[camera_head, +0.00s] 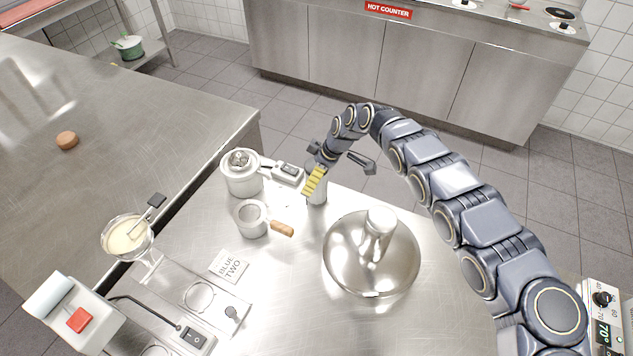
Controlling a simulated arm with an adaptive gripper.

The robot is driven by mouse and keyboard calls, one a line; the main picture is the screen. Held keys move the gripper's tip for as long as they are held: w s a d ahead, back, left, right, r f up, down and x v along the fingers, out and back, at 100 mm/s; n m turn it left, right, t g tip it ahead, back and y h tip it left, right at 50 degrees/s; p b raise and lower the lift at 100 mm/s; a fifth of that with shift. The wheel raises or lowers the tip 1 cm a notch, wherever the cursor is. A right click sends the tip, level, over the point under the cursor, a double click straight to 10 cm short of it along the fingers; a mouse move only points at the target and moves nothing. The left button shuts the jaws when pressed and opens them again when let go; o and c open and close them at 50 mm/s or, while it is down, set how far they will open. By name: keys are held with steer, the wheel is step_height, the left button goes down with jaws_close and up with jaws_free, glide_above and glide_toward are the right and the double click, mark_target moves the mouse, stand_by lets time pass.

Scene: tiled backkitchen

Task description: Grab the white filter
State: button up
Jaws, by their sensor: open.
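A small white cup-like vessel (246,227) with a grey round top and a wooden handle stands on the steel table, and it may be the white filter. A larger white canister (242,183) with metal parts on top and a handle to the right stands behind it; I cannot tell for certain which is the filter. My gripper (318,178) is open and empty, to the right of both, with a yellow ribbed finger pad showing. It hangs by a pale cylinder (317,197), partly hiding it; I cannot tell whether they touch.
A shiny steel bowl or lid (345,268) with a tall knob stands right of the cup. The table's far edge is close behind the canister.

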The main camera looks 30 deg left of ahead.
mark_target(315, 164)
steer(key=c, duration=1.1)
steer(key=shift+c, duration=0.2)
steer(key=shift+r, duration=0.15)
step_height(315, 164, up, 3)
steer(key=shift+w+f, duration=0.1)
steer(key=r, duration=0.1)
steer(key=s+d+r, duration=0.1)
steer(key=s+r, duration=0.1)
steer(key=shift+s+d+r, duration=0.1)
steer(key=shift+s+d, duration=0.1)
steer(key=shift+d, duration=0.15)
steer(key=s+d+r, duration=0.6)
steer(key=s, duration=0.3)
steer(key=shift+d+r, duration=0.35)
